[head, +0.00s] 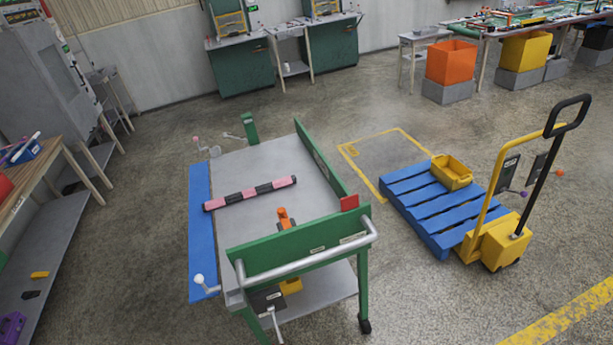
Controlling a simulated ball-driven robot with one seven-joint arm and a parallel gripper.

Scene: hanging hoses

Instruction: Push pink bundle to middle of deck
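The pink bundle (250,193) is a long roll with pink and dark bands. It lies slightly slanted across the grey deck (262,160) of a green cart. Its left end is at the deck's left edge, beside a blue side panel (201,225); I cannot tell whether it overhangs. Its right end lies over the deck, short of the green right side rail (320,160). An orange item (284,215) stands on the deck nearer the front, apart from the bundle. My gripper does not show in the head view.
The cart has a grey push handle (310,262) at its near end. A blue pallet (430,205) with a yellow bin (452,172) and a yellow pallet jack (497,240) stand to the right. A wooden bench (42,170) is at left. Open floor lies around the cart.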

